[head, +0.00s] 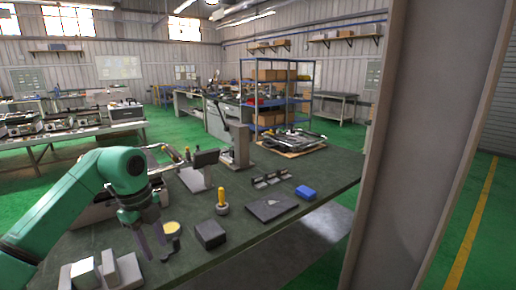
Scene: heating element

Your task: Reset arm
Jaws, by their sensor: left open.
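My left arm comes in from the left in the head view, with a green shell. My left gripper (153,243) hangs down over the near left part of the dark green workbench (285,217). Its two fingers are apart and I see nothing between them. A small yellow-topped item (172,229) stands just to the right of the fingers; I cannot tell whether they touch. My right gripper does not show.
Near the gripper lie grey blocks (103,272) and a dark box (209,234). A yellow-handled tool (221,200), a black plate (270,208) and a blue box (305,192) lie farther right. A grey pillar (412,150) stands right of the bench.

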